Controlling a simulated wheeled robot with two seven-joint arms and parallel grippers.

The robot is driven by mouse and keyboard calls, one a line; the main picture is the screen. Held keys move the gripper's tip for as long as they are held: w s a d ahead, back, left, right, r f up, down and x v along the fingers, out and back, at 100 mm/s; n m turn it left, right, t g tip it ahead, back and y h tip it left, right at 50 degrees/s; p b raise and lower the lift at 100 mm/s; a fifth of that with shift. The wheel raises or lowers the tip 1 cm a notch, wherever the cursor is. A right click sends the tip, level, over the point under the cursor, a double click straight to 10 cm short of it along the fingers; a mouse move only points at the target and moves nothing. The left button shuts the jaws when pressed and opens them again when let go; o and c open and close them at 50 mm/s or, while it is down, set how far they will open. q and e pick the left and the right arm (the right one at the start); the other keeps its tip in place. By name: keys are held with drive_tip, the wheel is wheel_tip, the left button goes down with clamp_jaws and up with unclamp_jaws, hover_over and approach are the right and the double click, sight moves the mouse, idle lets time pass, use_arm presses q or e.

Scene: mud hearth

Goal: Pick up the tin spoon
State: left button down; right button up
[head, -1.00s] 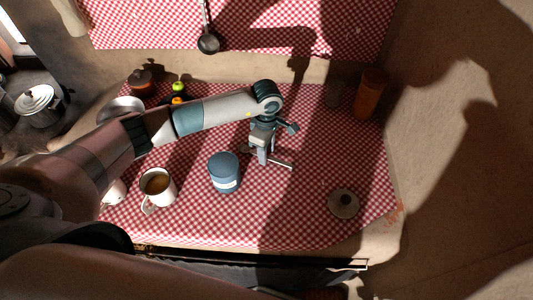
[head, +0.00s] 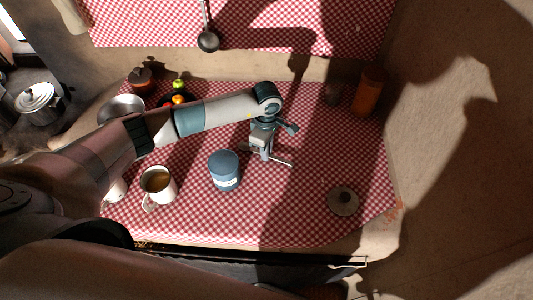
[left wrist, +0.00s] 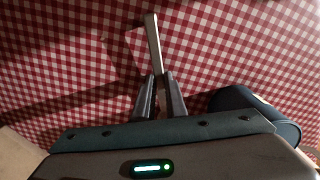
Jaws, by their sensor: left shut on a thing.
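The tin spoon (head: 282,161) is a thin metal piece at the middle of the red checked cloth, right of the blue tin. My left gripper (head: 262,155) points down over it and is shut on it. In the left wrist view the spoon's pale handle (left wrist: 153,42) sticks out past the two fingertips (left wrist: 158,82), which pinch it. The bowl end is mostly hidden by the gripper. I cannot tell whether the spoon is clear of the cloth. My right gripper does not show.
The blue tin (head: 224,170) stands close to the left of my gripper; it also shows in the left wrist view (left wrist: 255,105). A mug (head: 158,184) is farther left. A lid (head: 343,201) lies at right, an orange jar (head: 368,92) behind. Cloth between is clear.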

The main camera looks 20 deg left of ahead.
use_arm(q)
drive_tip(key=shift+r, duration=0.1)
drive_tip(key=shift+r+b, duration=0.45)
drive_tip(key=shift+r, duration=0.05)
drive_tip(key=r, duration=0.1)
drive_tip(key=r+b, duration=0.1)
drive_tip(key=d+r+b, duration=0.1)
drive_tip(key=shift+s, duration=0.25)
drive_tip(key=s+d+r+b, duration=0.4)
drive_tip(key=s+d+r, duration=0.2)
drive_tip(key=d+r, duration=0.1)
drive_tip(key=shift+s+d, duration=0.35)
drive_tip(key=shift+d, duration=0.25)
